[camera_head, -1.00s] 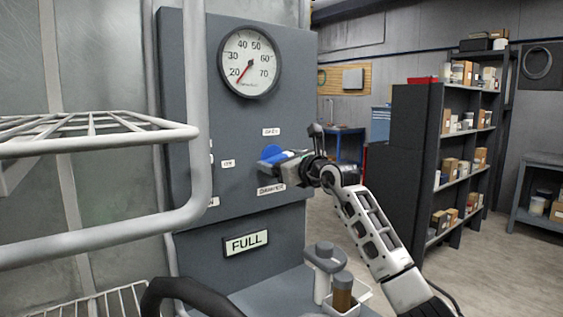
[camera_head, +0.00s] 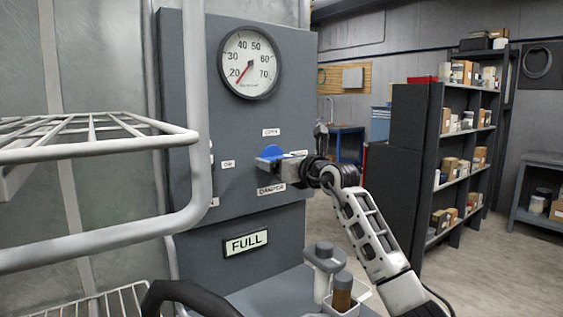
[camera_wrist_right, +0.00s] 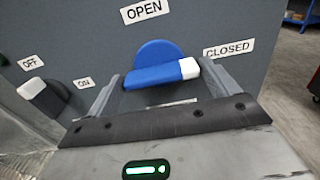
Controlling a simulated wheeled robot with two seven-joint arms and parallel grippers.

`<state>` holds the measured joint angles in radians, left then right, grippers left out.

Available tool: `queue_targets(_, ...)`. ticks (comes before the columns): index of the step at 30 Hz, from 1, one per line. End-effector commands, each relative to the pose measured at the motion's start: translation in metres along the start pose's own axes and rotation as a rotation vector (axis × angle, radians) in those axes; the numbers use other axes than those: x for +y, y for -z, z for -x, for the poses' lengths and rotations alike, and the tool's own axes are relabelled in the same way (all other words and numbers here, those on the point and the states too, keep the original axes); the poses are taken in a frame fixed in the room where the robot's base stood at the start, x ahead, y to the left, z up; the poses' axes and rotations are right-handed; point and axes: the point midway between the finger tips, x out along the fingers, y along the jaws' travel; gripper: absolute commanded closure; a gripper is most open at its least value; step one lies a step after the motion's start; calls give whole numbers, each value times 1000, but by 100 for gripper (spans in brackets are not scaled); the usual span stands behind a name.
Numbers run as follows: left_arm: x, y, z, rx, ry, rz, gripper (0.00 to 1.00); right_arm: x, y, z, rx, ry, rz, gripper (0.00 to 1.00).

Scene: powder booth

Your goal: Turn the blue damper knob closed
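The blue damper knob (camera_head: 268,157) is on the grey panel (camera_head: 240,190), above the DAMPER label. In the right wrist view, the knob (camera_wrist_right: 160,72) has a round blue back and a bar with a white tip (camera_wrist_right: 189,68). The tip points right, toward the CLOSED label (camera_wrist_right: 229,48); the OPEN label (camera_wrist_right: 144,10) is above. My right gripper (camera_head: 284,166) is at the knob. In the wrist view, its fingers (camera_wrist_right: 162,85) are spread, one beyond each end of the bar; I cannot tell whether they touch it. My left gripper is not in view.
A black switch (camera_wrist_right: 46,94) with a white tip and ON/OFF labels is left of the knob. A white tubular rack (camera_head: 110,232) stands close at left. A gauge (camera_head: 249,62) is above. A ledge (camera_head: 265,300) with small containers lies below.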

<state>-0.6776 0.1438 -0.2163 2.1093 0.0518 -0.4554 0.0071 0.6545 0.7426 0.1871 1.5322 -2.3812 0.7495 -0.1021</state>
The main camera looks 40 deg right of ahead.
Motion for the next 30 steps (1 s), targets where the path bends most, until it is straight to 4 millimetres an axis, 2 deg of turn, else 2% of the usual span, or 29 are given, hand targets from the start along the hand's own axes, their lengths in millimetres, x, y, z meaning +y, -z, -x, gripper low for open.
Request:
queue_targets(8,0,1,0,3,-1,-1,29,0,0,0,0,0,3,0)
queue_targets(13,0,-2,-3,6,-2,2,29,-1,2,13,0,1,5,0)
queue_targets(17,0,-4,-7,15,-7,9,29,0,4,38,0,0,8,0)
queue_targets(27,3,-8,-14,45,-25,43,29,0,4,120,1,0,4,0)
queue_targets(30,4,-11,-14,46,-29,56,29,0,4,137,1,0,4,0)
